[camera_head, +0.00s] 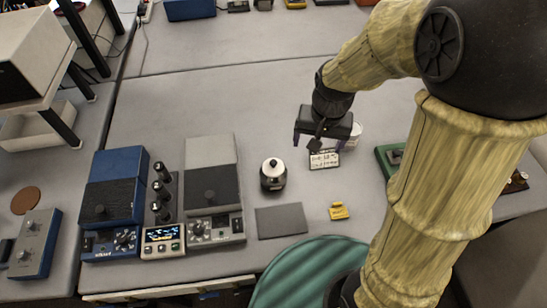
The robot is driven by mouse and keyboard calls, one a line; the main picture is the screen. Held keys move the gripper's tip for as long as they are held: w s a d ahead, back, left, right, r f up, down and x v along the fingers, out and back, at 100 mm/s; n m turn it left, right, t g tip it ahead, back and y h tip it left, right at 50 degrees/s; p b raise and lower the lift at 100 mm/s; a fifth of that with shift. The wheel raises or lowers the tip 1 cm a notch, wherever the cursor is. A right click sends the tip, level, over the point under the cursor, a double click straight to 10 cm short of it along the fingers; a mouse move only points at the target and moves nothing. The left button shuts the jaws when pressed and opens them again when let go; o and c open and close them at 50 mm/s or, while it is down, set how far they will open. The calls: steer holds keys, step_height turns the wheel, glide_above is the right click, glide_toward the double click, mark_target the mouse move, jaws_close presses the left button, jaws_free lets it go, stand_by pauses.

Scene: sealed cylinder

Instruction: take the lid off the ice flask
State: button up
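A small round flask (273,174) with a white top, a dark knob and a dark band stands upright on the grey bench; it appears to be the ice flask, with its lid on. My gripper (322,140) hangs above the bench, to the right of the flask and farther back, apart from it. Its fingers are small and dark, and I cannot tell how far apart they are. A white cup-like thing (355,134) shows partly behind my gripper, and a small lettered card (324,160) lies just below it in the picture.
A grey-and-black device (212,185) stands close to the flask's left, with a display unit (162,238) and a blue device (115,195) beyond. A flat grey pad (281,221) and a yellow piece (339,211) lie in front. The bench behind the flask is clear.

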step_height(320, 180, up, 5)
steer(key=g+p, duration=0.1)
steer(key=p, duration=0.3)
glide_above(273, 161)
steer(key=shift+d+f+m, duration=0.2)
steer(key=shift+m, duration=0.1)
steer(key=shift+f, duration=0.1)
step_height(273, 161, down, 12)
steer(key=shift+p, duration=1.2)
steer(key=shift+s+a+f+p, duration=0.1)
steer(key=shift+f+p, duration=0.55)
steer(key=shift+f, duration=0.65)
steer(key=shift+a+f+p, duration=0.1)
steer(key=shift+f+p, duration=0.55)
steer(key=shift+f, duration=0.65)
steer(key=shift+c, duration=0.2)
steer(key=c, duration=1)
